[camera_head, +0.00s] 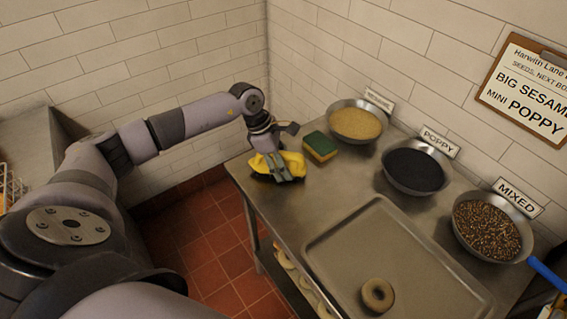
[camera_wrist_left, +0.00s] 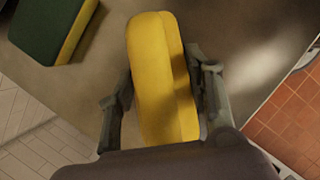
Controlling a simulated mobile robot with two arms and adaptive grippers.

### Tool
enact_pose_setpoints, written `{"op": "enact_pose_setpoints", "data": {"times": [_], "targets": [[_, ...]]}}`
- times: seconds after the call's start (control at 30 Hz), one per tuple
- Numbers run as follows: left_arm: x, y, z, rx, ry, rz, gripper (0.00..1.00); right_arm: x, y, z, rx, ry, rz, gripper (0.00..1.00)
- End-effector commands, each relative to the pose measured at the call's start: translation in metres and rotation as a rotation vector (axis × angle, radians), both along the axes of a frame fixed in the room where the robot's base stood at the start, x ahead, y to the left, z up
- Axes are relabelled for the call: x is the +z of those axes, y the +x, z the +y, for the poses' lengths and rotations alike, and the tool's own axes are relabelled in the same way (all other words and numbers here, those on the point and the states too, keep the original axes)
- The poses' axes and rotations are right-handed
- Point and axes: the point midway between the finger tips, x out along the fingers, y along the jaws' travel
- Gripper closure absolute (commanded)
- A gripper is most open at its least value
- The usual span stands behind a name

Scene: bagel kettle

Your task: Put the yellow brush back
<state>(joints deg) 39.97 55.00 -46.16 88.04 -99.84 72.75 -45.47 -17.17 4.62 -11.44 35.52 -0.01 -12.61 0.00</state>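The yellow brush (camera_head: 293,160) is at the near left corner of the steel table, with a dark underside partly hidden by my gripper. My left gripper (camera_head: 276,171) is over it from above. In the left wrist view the long yellow body of the brush (camera_wrist_left: 158,75) lies between the two fingers (camera_wrist_left: 162,95), which look in contact with both its sides. Whether the brush rests on the table or is just above it is hard to tell. My right gripper is not in view.
A green and yellow sponge (camera_head: 320,146) lies just right of the brush. Bowls of sesame (camera_head: 355,123), poppy (camera_head: 414,170) and mixed seeds (camera_head: 487,228) line the wall. A tray (camera_head: 345,235) holds one bagel (camera_head: 377,294). A blue handle (camera_head: 546,274) shows at the right edge.

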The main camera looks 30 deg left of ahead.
Motion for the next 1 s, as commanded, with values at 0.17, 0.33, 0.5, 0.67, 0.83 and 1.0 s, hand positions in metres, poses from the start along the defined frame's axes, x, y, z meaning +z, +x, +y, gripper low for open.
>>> {"op": "enact_pose_setpoints", "data": {"times": [0.17, 0.33, 0.5, 0.67, 0.83, 1.0], "targets": [[0.000, 0.000, 0.000, 0.000, 0.001, 0.000, 0.40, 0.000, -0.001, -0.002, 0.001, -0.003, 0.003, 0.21], [0.001, 0.000, 0.000, 0.000, 0.001, 0.000, 0.34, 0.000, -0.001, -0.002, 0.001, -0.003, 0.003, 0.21], [0.001, 0.000, 0.000, 0.000, 0.001, 0.000, 0.34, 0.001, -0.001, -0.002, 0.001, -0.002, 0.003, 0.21], [0.006, 0.000, 0.001, 0.000, 0.001, 0.000, 0.34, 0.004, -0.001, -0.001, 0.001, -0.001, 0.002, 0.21], [0.031, -0.004, 0.013, 0.003, 0.003, -0.006, 0.34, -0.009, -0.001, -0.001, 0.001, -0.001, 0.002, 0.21], [0.066, -0.010, 0.026, 0.001, 0.003, -0.005, 0.34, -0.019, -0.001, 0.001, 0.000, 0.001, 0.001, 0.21]]}}
